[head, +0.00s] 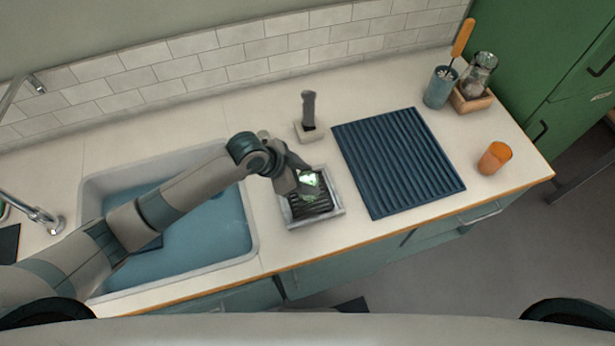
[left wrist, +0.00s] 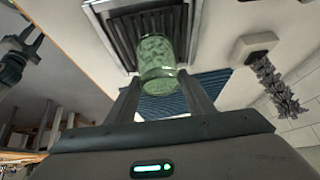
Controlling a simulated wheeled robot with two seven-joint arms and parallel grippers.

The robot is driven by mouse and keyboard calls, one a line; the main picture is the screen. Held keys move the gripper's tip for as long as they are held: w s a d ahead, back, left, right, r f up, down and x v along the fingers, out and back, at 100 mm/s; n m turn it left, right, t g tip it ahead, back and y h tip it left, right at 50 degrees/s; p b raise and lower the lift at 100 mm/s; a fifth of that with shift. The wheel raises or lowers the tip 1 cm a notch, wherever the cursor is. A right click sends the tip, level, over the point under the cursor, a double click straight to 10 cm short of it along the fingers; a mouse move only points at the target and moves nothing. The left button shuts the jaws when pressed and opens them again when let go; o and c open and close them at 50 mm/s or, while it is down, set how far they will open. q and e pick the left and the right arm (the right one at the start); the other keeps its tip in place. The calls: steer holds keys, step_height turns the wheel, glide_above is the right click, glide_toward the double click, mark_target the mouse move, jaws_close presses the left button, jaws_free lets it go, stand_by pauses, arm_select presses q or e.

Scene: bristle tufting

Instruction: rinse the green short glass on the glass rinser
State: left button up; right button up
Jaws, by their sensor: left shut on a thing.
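The green short glass (head: 311,181) is held by my left gripper (head: 303,184) over the back part of the glass rinser (head: 337,211). In the left wrist view the patterned green glass (left wrist: 157,60) sits between the two fingers (left wrist: 160,82), with the rinser's dark slatted grate (left wrist: 124,28) beyond it. My gripper is shut on the glass. I cannot tell whether the glass touches the grate or which way up it is. My right gripper is not in view.
A sink with blue water (head: 215,232) lies left of the rinser. A dark ribbed mat (head: 398,160) lies to the right. A brush in a holder (head: 309,118) stands behind. An orange cup (head: 494,158), a blue pot (head: 438,88) and a jar (head: 480,75) stand farther right.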

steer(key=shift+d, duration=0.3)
arm_select(q)
steer(key=shift+f, duration=0.3)
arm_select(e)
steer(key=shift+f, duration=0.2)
arm_select(q)
steer(key=shift+f+b, duration=0.25)
steer(key=shift+b, duration=0.05)
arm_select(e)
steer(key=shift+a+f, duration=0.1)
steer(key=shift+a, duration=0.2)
arm_select(q)
steer(key=shift+f, duration=0.2)
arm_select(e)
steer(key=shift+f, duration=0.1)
arm_select(q)
steer(key=shift+s, duration=0.1)
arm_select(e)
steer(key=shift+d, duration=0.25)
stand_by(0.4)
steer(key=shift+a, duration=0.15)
